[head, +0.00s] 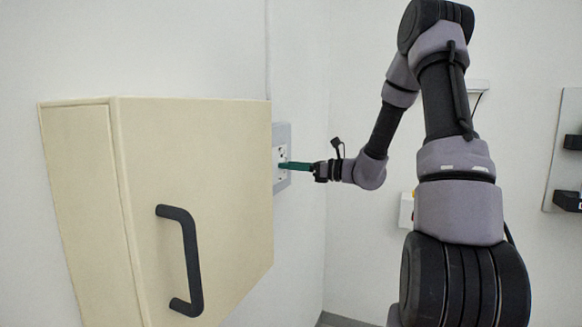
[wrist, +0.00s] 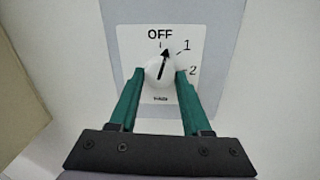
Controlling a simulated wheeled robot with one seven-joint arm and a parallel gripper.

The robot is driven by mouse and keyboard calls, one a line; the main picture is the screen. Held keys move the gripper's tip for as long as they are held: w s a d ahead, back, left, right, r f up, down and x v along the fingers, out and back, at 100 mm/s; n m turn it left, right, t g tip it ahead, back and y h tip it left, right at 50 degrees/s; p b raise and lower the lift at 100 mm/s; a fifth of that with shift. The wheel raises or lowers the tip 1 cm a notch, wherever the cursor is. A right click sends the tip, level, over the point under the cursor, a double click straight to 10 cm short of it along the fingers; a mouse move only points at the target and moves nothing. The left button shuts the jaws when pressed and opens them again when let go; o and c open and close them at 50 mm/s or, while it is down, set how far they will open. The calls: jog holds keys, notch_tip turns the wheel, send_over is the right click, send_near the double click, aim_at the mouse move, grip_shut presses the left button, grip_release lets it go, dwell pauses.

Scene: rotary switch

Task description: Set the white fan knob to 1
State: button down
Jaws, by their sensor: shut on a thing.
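The white fan knob (wrist: 160,73) shows in the wrist view on a white plate (wrist: 133,47) with the marks OFF, 1 and 2. Its black pointer is tilted a little right of straight up, between OFF and 1. My gripper (wrist: 160,78) has its two green fingers on either side of the knob, shut on it. In the head view my gripper (head: 283,166) reaches left to the grey switch panel (head: 283,132) on the wall. The knob is hidden there by the fingers.
A cream cabinet (head: 200,140) with a dark handle (head: 188,260) stands out from the wall just left of the panel, close to my gripper. A white wall box (head: 406,210) and a panel with dark holders (head: 566,150) are on the right. The space between is free.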

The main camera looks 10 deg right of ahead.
jog(key=m, duration=0.5)
jog(key=shift+m, duration=0.3)
dwell(0.4)
jog(key=shift+c, duration=1.8)
grip_release()
jog(key=shift+s, duration=0.1)
jog(key=v, duration=1)
jog(key=shift+s+d+f, duration=0.2)
jog(key=shift+s+d, duration=0.05)
jog(key=shift+d, duration=0.05)
